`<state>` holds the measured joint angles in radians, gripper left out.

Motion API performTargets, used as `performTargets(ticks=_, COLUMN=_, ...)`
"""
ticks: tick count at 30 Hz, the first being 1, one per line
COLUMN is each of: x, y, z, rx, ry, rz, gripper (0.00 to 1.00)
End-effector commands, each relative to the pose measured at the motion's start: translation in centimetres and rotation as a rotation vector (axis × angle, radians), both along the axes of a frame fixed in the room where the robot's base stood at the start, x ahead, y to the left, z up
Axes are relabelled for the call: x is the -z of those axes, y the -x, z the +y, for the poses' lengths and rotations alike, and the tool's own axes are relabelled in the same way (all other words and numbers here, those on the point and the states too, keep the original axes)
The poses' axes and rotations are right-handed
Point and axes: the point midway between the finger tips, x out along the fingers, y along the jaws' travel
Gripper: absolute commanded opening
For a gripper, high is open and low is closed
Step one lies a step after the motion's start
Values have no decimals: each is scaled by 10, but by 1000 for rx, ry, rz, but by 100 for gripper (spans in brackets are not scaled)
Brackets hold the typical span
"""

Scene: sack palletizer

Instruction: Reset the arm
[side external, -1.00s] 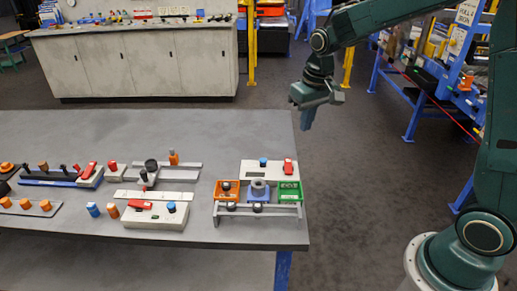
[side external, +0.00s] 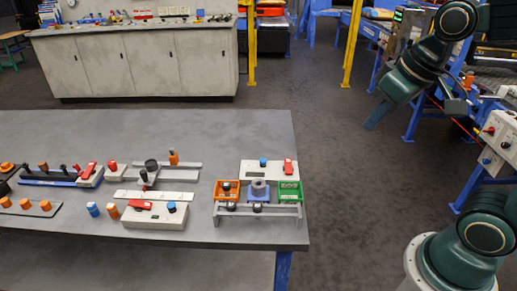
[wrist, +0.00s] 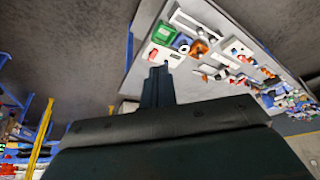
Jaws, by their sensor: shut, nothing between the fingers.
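My gripper (side external: 373,123) is at the right of the side external view, in the air over the dark floor, well clear of the grey table (side external: 230,135). Its fingers are together with nothing between them, pointing down and to the left. In the wrist view the closed fingers (wrist: 157,82) show dark at the centre, with the table behind them. The green bin (side external: 290,190), orange bin (side external: 227,190) and a blue holder with a grey ring (side external: 258,189) stand at the table's right end. The green bin also shows in the wrist view (wrist: 163,34).
A control panel (side external: 497,140) and blue-framed shelving stand near my arm at right. A grey cabinet (side external: 140,62) is at the back. The floor between is open.

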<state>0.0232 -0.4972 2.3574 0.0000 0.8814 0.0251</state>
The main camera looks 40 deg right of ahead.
Motion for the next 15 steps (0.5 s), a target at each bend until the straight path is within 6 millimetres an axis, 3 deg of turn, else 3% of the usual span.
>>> performTargets(ticks=6, x=1, y=37, z=4, rx=-28, ry=7, rz=-58, gripper=0)
performTargets(ticks=15, x=6, y=58, z=6, rx=-46, ry=12, rz=-91, gripper=0)
